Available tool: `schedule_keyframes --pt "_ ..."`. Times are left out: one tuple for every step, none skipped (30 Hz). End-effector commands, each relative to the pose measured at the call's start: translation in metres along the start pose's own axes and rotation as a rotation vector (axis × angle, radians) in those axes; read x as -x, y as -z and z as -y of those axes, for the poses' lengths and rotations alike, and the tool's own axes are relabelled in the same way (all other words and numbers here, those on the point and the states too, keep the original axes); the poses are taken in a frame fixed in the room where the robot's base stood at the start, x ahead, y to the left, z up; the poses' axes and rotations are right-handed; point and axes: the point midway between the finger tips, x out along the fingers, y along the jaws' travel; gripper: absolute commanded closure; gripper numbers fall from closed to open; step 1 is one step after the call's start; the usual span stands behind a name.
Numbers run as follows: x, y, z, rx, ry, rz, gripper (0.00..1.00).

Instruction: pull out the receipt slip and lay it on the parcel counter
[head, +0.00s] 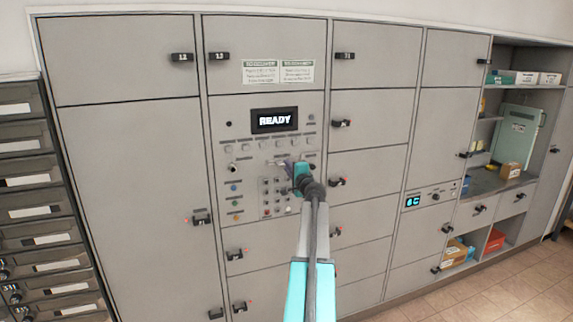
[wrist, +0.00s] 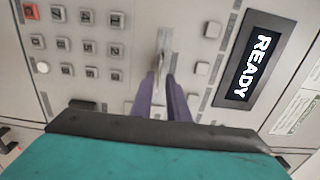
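My gripper (head: 284,163) is at the locker control panel, below the READY display (head: 274,120). In the wrist view its two dark purple fingers (wrist: 165,78) are close together, pointing at a narrow pale slot or strip (wrist: 165,42) between the keypad (wrist: 85,45) and the display (wrist: 254,68). I cannot tell whether this pale strip is the receipt slip, or whether the fingertips touch or grip it. In the head view my gripper hides that spot. A grey counter surface (head: 482,186) in the open shelf bay at right may be the parcel counter.
A small brown box (head: 510,170) and a greenish panel (head: 517,135) stand in the shelf bay. Boxes and an orange bin (head: 495,240) sit below. Locker doors with protruding black handles (head: 338,182) surround the panel. Floor (head: 520,280) is clear at lower right.

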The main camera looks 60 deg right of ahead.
Motion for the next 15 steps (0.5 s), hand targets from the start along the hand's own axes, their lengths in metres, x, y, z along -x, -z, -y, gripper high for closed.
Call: schedule_keyframes --pt "-0.007 0.001 -0.003 0.002 0.001 0.000 0.85" --pt "-0.009 0.000 -0.003 0.002 0.000 0.000 0.85" --pt "-0.013 0.000 -0.003 0.002 0.000 0.000 0.85" --pt "-0.015 0.000 -0.003 0.002 0.000 0.000 0.85" --pt "-0.016 0.000 -0.003 0.001 0.000 0.000 0.85" --pt "-0.018 0.000 -0.002 0.001 0.000 0.000 0.85" --pt "-0.020 0.000 -0.002 0.000 0.000 0.000 0.85" --pt "-0.021 0.000 -0.002 0.000 0.000 0.000 0.85" --pt "-0.022 0.000 -0.002 0.000 0.000 0.000 0.85" --pt "-0.022 0.000 -0.002 0.000 0.000 0.000 0.85" --pt "-0.023 0.000 -0.002 0.001 0.000 0.000 0.85" --pt "-0.023 0.000 -0.001 0.001 0.000 0.000 0.85" --pt "-0.024 0.000 -0.001 0.001 0.000 0.000 0.85" --pt "-0.024 0.000 -0.001 0.001 0.000 0.000 0.85" --pt "-0.024 0.000 -0.001 0.001 0.000 0.000 0.85"
